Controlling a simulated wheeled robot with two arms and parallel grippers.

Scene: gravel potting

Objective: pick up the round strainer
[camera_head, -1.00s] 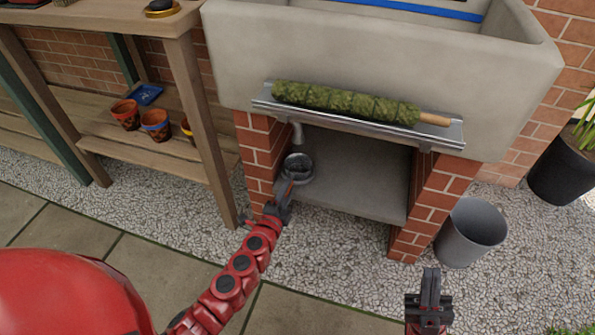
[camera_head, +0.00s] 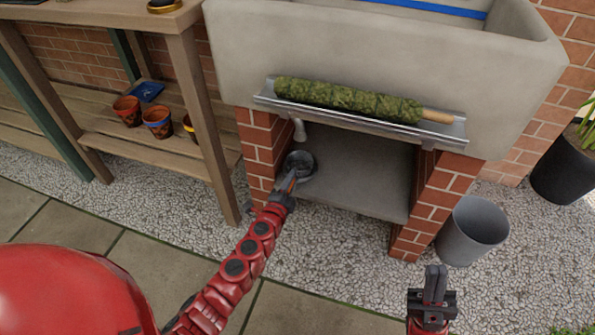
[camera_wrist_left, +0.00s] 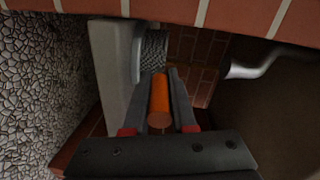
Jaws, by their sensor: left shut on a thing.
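The round strainer (camera_head: 300,163) is a grey mesh bowl at the left side of the low shelf under the stone sink. In the left wrist view its grey mesh (camera_wrist_left: 153,52) shows just beyond my fingertips. Its orange handle (camera_wrist_left: 160,95) lies between the two fingers, pointing back toward the wrist. My left gripper (camera_head: 289,187) is shut on this handle. Whether the strainer still touches the shelf I cannot tell. My right gripper (camera_head: 436,283) is at the lower right over the gravel, empty, with its fingers together.
Brick pillars stand on both sides of the shelf (camera_head: 365,185). A drain pipe (camera_head: 299,130) hangs just above the strainer. A metal ledge (camera_head: 350,125) with a mossy pole (camera_head: 345,100) is overhead. A grey bucket (camera_head: 472,232) stands right; a wooden bench (camera_head: 180,150) stands left.

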